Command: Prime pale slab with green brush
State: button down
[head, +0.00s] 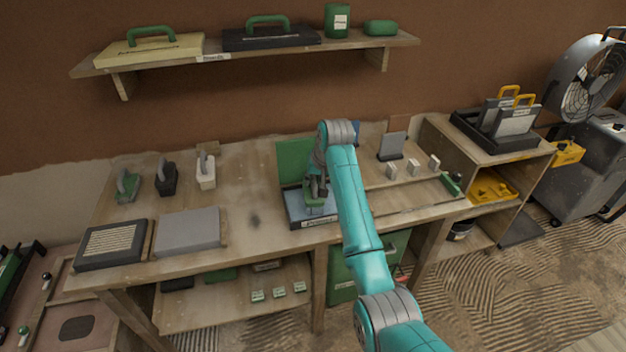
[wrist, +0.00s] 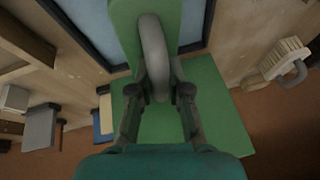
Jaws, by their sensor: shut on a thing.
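My gripper (head: 316,187) is shut on the grey arched handle of a green tool (head: 314,203), which I take to be the green brush. In the wrist view the fingers (wrist: 158,95) clasp the handle from both sides, above the tool's flat green back (wrist: 128,22). Its underside is hidden. The tool is over a dark-rimmed tray (head: 298,222) with a pale blue inside; I cannot tell whether it touches. A pale grey slab (head: 188,230) lies flat on the bench, left of the tray.
A dark slab with pale stripes (head: 108,246) lies left of the pale slab. Behind stand a green (head: 128,187), a black (head: 166,178) and a pale handled tool (head: 206,170). A green panel (head: 291,160) rises behind the tray. Small pale blocks (head: 413,167) stand right.

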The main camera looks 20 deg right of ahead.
jog(key=shift+r, duration=3.5)
jog(key=shift+s, duration=0.1)
